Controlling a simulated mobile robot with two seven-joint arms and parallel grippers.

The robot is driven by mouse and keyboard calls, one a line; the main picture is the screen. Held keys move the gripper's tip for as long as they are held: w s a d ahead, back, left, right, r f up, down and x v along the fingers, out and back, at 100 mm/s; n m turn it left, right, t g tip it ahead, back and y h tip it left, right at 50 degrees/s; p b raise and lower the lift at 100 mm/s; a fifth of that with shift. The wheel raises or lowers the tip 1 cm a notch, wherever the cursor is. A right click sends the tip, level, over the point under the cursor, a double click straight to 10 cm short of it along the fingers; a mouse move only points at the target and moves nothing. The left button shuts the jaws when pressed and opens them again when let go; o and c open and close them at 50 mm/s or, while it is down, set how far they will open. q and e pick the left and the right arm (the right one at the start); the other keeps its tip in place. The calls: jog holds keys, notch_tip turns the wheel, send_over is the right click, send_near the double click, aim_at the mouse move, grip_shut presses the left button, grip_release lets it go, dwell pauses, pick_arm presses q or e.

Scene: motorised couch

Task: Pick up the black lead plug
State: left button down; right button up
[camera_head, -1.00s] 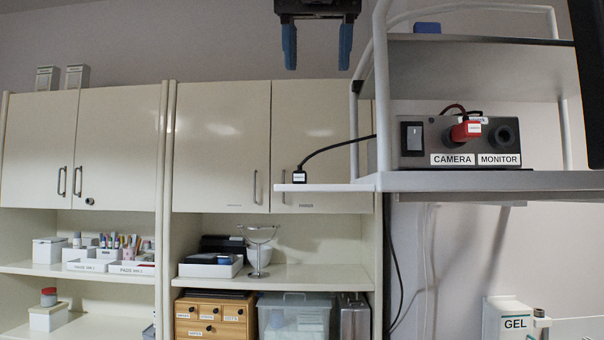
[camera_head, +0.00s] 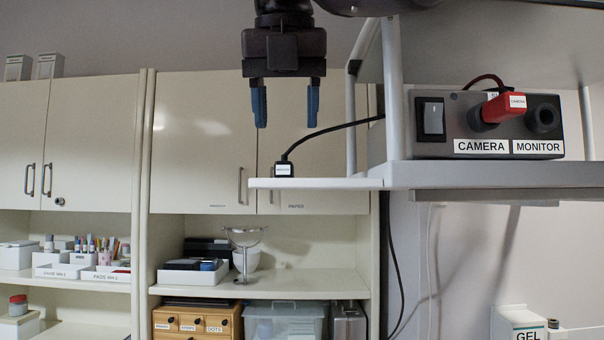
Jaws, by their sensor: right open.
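The black lead plug (camera_head: 284,169) stands on the left end of the white shelf (camera_head: 316,183). It carries a small white label, and its black cable (camera_head: 335,126) arches up and right toward the box. My right gripper (camera_head: 286,122) points down above the plug, its two blue-padded fingers apart and empty. The fingertips are higher than the plug and do not touch it. The grey box (camera_head: 485,127) on the shelf has CAMERA and MONITOR labels. A red plug (camera_head: 504,106) sits at the CAMERA side, and the MONITOR socket (camera_head: 543,119) is empty. My left gripper is not in view.
White upright posts (camera_head: 394,90) of the rack stand right of my gripper, with an upper shelf (camera_head: 480,50) above the box. Cream cabinets (camera_head: 200,140) fill the background. The space left of the shelf end is free. A GEL box (camera_head: 520,322) is at lower right.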

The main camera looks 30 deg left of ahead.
aim_at(285, 172)
jog(key=shift+a+x, duration=0.2)
jog(key=shift+x, duration=2.95)
jog(key=shift+r, duration=0.1)
jog(key=shift+c, duration=0.3)
jog(key=c, duration=0.9)
jog(key=shift+d+r, duration=0.1)
jog(key=shift+r, duration=0.05)
jog(key=shift+c, duration=0.2)
